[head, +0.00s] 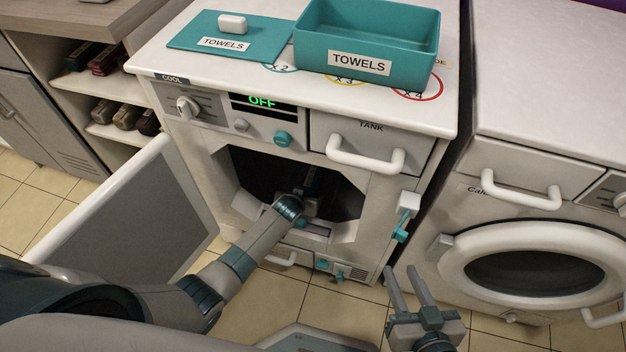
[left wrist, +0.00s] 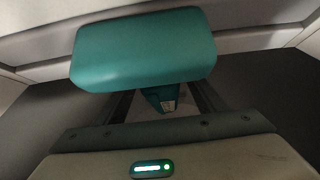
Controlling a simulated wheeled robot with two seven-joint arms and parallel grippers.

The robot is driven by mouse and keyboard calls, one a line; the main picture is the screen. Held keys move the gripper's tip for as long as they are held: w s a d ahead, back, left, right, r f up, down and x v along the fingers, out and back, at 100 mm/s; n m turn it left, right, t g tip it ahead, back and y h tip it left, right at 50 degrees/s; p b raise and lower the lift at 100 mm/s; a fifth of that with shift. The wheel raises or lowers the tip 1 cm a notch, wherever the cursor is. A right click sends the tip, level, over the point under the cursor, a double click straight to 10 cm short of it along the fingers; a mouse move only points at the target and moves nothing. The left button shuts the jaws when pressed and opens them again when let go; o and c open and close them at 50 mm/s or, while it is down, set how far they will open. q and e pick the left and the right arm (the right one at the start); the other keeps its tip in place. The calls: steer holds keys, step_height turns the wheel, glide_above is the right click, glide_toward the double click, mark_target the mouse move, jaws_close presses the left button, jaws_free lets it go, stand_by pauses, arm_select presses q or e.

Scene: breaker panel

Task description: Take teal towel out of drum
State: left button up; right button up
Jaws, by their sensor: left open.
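The drum (head: 258,172) is the dark opening in the front of the white dryer, its door swung open to the left. My left arm reaches into it, and my left gripper (head: 308,196) is inside, partly lost in shadow. My right gripper (head: 402,274) is open and empty in front of the machines.
The open door (head: 135,220) stands left of my left arm. A teal bin labelled TOWELS (head: 405,40) and its lid (head: 215,38) rest on the dryer top. A washer (head: 540,190) with a round door is at right. Tiled floor is clear below the dryer.

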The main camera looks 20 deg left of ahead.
arm_select(q)
steer(key=shift+c, duration=0.3)
steer(key=c, duration=1.3)
steer(key=shift+r+p, duration=0.65)
steer(key=shift+p, duration=0.05)
steer(key=shift+r, duration=0.15)
